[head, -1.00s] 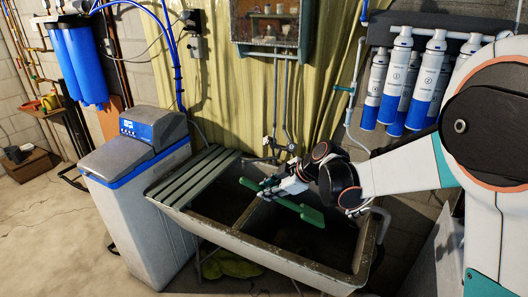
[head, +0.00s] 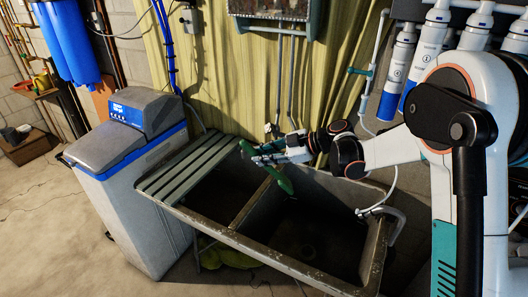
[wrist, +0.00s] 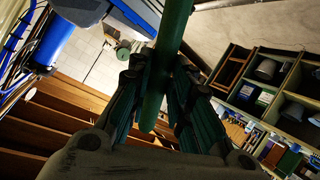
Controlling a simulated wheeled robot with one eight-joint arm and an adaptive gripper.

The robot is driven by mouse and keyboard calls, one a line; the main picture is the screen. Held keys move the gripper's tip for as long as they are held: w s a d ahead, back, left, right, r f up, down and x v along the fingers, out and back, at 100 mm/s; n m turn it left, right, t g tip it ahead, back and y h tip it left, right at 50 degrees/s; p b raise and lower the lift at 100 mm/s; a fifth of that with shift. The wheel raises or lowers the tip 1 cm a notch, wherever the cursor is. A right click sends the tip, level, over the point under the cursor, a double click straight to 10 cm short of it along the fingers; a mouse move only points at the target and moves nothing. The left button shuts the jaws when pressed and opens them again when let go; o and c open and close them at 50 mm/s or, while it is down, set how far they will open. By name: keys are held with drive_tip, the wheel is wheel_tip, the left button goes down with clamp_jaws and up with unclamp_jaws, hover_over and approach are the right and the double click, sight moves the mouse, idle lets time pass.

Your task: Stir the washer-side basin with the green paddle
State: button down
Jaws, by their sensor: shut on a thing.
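My gripper (head: 264,156) is shut on the green paddle (head: 284,182), above the back part of the double sink. The paddle is tilted, its broad end pointing down and right, its other end up and left. In the wrist view its green shaft (wrist: 172,38) runs between the fingers (wrist: 160,82). The sink has a left basin (head: 217,199) and a right basin (head: 318,238), with a divider (head: 251,207) between them. The broad end appears over the divider's back area; its height above the basins is hard to tell. Both basins look dark and empty.
A slatted green board (head: 190,172) covers the sink's left end. A water softener (head: 135,185) stands left of it. A pale hose (head: 380,203) and grey pipe (head: 397,226) rise at the sink's right end. Filter cartridges (head: 397,70) hang behind my arm.

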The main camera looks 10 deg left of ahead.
wheel_tip(320, 180, down, 30)
drive_tip(key=b, duration=1.5)
drive_tip(key=shift+f, duration=0.2)
drive_tip(key=shift+s, duration=0.1)
idle(0.4)
drive_tip(key=d, duration=0.1)
drive_tip(key=w+d, duration=0.2)
drive_tip(key=d, duration=0.1)
idle(0.9)
idle(0.3)
